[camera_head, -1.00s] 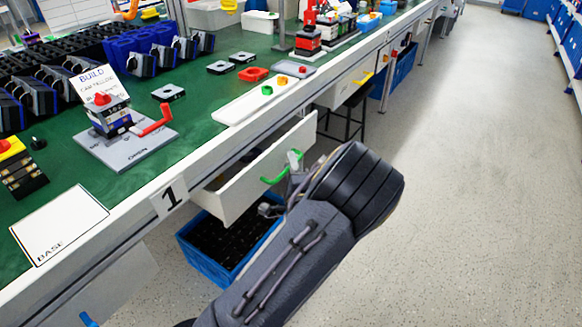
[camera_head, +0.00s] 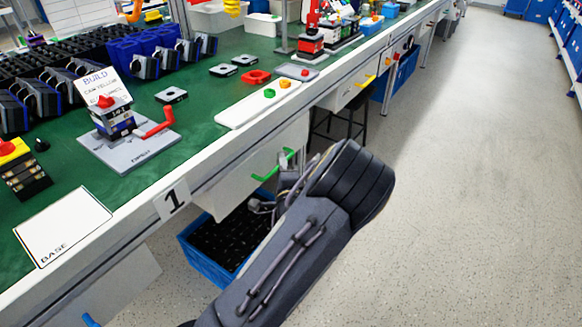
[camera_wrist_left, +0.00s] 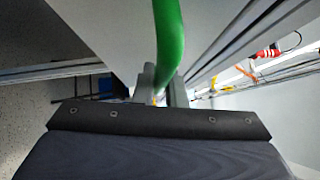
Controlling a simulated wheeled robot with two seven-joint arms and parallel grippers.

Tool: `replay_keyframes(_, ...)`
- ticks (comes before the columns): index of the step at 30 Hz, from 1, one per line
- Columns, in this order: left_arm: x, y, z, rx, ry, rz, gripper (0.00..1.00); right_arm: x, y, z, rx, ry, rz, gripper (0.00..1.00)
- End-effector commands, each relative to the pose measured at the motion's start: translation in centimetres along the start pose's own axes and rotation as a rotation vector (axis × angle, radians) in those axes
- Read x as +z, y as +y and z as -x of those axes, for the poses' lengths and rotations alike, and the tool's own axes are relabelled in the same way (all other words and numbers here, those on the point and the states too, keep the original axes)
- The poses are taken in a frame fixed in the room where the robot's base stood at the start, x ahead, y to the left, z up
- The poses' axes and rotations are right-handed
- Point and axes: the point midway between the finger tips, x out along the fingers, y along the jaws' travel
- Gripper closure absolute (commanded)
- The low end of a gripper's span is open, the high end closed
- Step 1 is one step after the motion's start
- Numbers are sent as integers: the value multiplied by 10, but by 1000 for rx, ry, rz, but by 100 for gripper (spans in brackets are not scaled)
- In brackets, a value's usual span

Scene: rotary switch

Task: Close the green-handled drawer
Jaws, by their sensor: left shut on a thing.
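The drawer (camera_head: 236,181) has a white front and a green handle (camera_head: 259,178), and it sits under the green workbench. Its front is now nearly level with the bench's edge, and its inside is out of sight. My left gripper (camera_head: 288,172) is at the drawer front, shut on the green handle. In the left wrist view the green handle (camera_wrist_left: 168,40) runs down between the two grey fingers (camera_wrist_left: 162,88). My right gripper is not in view.
The workbench (camera_head: 190,140) carries a switch block with a red lever (camera_head: 155,126), a white base sheet (camera_head: 62,226) and small parts. A blue crate (camera_head: 205,265) stands on the floor below the drawer. The grey floor (camera_head: 470,150) at right is clear.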

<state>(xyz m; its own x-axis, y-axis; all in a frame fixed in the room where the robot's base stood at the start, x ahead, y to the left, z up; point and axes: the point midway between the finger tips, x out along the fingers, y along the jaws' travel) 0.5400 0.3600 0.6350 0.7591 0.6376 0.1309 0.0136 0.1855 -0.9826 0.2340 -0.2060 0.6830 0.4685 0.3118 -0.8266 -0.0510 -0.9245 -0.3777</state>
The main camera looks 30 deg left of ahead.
Motion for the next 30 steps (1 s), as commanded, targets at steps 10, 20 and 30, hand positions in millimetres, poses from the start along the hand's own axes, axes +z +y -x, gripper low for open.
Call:
replay_keyframes(10,6,2,-5,0,-4,-1,100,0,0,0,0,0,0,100)
replay_keyframes(20,6,2,-5,4,-3,-1,68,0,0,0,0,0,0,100)
replay_keyframes(30,5,3,1,6,-1,-2,68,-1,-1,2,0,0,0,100)
